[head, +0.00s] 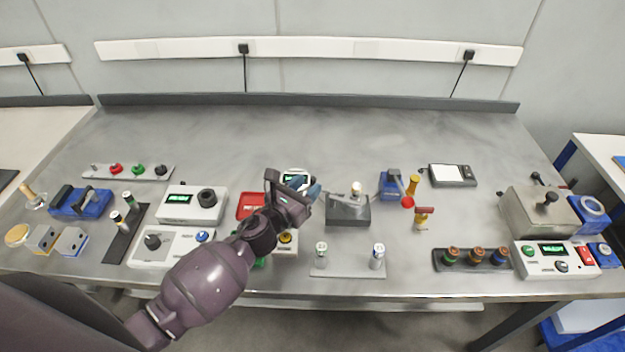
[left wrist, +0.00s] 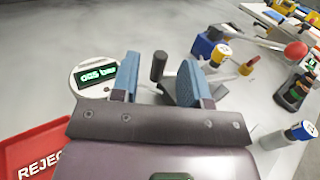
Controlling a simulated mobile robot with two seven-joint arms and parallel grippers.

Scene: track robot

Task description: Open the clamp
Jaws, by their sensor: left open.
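My left gripper (head: 304,187) is open over the middle of the bench, left of a grey block fixture (head: 348,211). In the left wrist view its blue fingertips (left wrist: 160,82) stand apart, with a black upright cylinder (left wrist: 159,66) showing between and beyond them. I cannot tell whether they touch it. A blue device with a metal lever and red ball (head: 392,185) stands farther right and looks like a clamp. Its red ball (left wrist: 295,50) shows at upper right in the left wrist view. I cannot tell for sure which fixture is the clamp. My right gripper is not in view.
A red reject tray (head: 249,206) lies left of the gripper, and a round display (left wrist: 93,78) stands close to the left finger. A rack with two vials (head: 348,270) is in front. The back of the bench is clear.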

